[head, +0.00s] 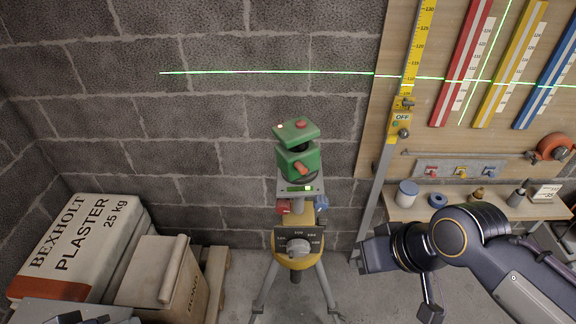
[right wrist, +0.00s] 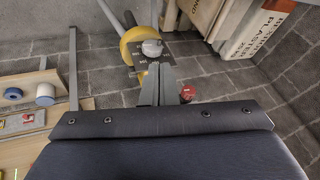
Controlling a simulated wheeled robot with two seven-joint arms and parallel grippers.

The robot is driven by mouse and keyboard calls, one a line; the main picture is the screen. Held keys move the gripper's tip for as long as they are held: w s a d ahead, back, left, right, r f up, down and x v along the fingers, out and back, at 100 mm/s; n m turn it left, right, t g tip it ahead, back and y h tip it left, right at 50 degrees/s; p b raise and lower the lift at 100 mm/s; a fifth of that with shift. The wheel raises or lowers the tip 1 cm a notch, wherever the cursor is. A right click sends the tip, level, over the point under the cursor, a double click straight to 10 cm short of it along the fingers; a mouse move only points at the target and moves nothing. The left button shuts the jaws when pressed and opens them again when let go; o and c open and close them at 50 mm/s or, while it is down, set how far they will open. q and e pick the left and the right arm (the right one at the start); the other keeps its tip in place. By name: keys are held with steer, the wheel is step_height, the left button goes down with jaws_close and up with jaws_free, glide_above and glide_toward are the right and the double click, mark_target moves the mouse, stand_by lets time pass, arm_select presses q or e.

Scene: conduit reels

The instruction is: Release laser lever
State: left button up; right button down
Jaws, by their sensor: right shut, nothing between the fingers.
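The green laser (head: 297,160) stands on a tripod (head: 299,244) in the middle of the head view, its green top tilted. A small orange-red lever (head: 302,168) sticks out of its front. My right gripper (head: 362,254) is to the right of the tripod and lower than the laser, apart from the lever. In the right wrist view its fingers (right wrist: 157,76) are shut and empty, in front of the yellow tripod head (right wrist: 137,47). The laser itself cannot be made out there.
Green laser lines (head: 270,72) cross the wall and pegboard. A yellow measuring staff (head: 412,55) stands right of the laser. A shelf (head: 410,212) with small items is behind my right arm. Plaster bags (head: 80,245) and a box (head: 160,280) fill the lower left.

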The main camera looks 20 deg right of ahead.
steer(key=w+a+r+n+g+h+b, duration=0.2)
steer(key=w+a+r+n+h, duration=0.15)
steer(key=w+r, duration=0.4)
steer(key=m+t+h, duration=0.1)
steer(key=t+h, duration=0.1)
steer(key=h, duration=0.2)
glide_toward(302, 170)
steer(key=s+a+r, duration=0.2)
steer(key=a, duration=0.5)
steer(key=shift+w+d+r+b, duration=0.2)
steer(key=shift+d+r+b, duration=0.05)
steer(key=shift+b, duration=0.2)
steer(key=shift+f, duration=0.1)
steer(key=shift+w+d+f, duration=0.85)
steer(key=shift+d+f, duration=0.35)
steer(key=shift+f, duration=0.3)
steer(key=shift+w+d+f, duration=0.9)
steer(key=shift+d+f, duration=0.3)
steer(key=shift+f, duration=0.3)
steer(key=shift+w+d+f, duration=0.85)
steer(key=shift+d+f, duration=0.35)
steer(key=shift+f, duration=0.3)
